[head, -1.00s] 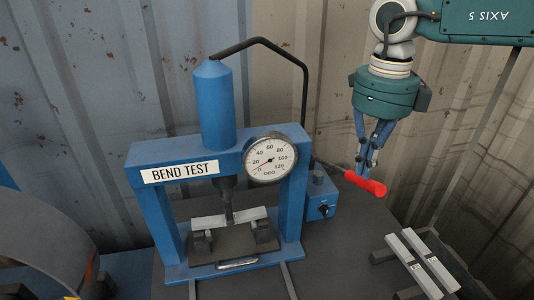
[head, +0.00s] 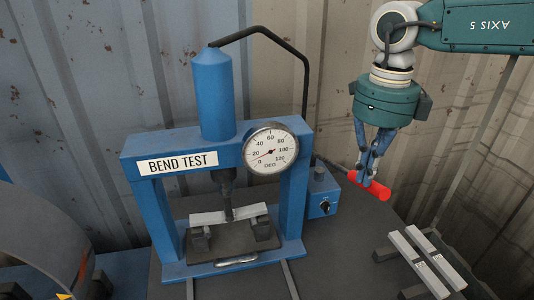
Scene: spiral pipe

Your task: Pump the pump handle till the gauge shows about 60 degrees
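A blue bend test press (head: 218,95) with a white "BEND TEST" label stands at the middle of the head view. Its round gauge (head: 271,150) has a red needle pointing to the lower left, at the low end, between about 0 and 20. The red pump handle (head: 380,191) is a short bar right of the press. My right gripper (head: 364,178) comes down from above, its blue fingertips overlapping the handle's left part. Whether they are clamped on it cannot be told. My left gripper is not in view.
A pale bar (head: 205,219) lies across two dark supports under the press ram. A blue box (head: 320,195) with a knob sits right of the press. Pale metal bars (head: 425,255) lie on a dark rack at the lower right. A corrugated wall stands behind.

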